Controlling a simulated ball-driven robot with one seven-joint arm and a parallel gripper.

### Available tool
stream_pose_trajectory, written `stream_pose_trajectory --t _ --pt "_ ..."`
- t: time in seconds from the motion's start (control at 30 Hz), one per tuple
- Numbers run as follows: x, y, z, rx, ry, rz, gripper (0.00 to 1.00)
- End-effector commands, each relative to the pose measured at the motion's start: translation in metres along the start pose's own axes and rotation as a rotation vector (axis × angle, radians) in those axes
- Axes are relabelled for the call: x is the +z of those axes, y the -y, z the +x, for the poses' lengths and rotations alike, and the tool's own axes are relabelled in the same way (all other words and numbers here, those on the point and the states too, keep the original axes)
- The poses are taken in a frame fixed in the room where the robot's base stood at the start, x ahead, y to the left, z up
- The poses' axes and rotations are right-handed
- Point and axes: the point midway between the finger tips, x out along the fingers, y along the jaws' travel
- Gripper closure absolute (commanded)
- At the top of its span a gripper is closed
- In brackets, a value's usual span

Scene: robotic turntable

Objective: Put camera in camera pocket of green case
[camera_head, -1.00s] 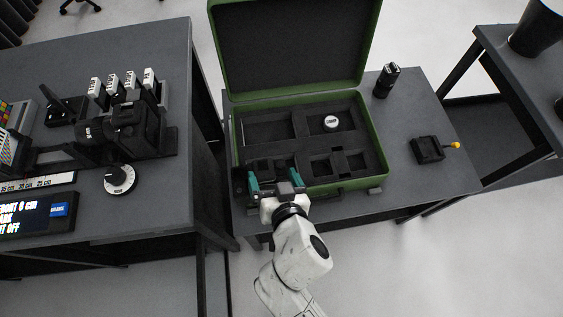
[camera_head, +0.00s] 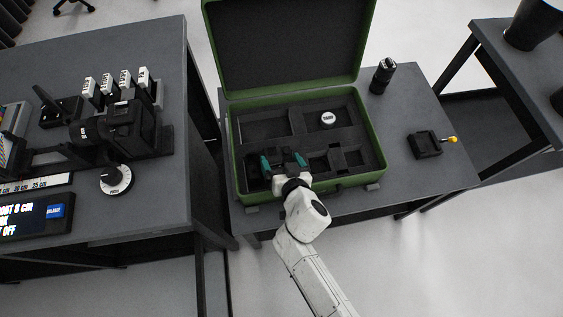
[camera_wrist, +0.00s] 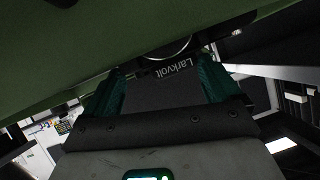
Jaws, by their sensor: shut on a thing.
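The green case (camera_head: 237,183) stands open on the middle table, its lid raised at the back. Its black foam has several pockets, including a large back-left pocket (camera_head: 262,124) and small front-right ones. My gripper (camera_head: 284,161) is over the front-left part of the foam. Its teal fingers are shut on a black camera (camera_wrist: 160,92) with "Larkvolt" lettering and a round ring beyond, seen in the wrist view. The head view largely hides the camera, so I cannot tell how deep it sits in the pocket below.
A white round cap (camera_head: 327,118) lies in the case's back-right part. A black cylinder (camera_head: 383,76) and a small black plate with a yellow knob (camera_head: 425,145) are right of the case. Another black camera with a lens (camera_head: 122,128) stands on the left table.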

Motion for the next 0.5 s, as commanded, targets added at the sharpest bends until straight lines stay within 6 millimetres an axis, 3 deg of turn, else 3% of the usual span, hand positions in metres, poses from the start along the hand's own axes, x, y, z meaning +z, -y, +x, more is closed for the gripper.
stream_pose_trajectory --t 0.43,0.47,0.5 --pt "0.0028 -0.0002 0.0031 -0.003 -0.005 0.001 0.94" --pt "0.004 -0.0009 0.0023 0.0 -0.001 0.001 0.06" --pt "0.0039 -0.0009 0.0021 0.0 0.0 0.001 0.03"
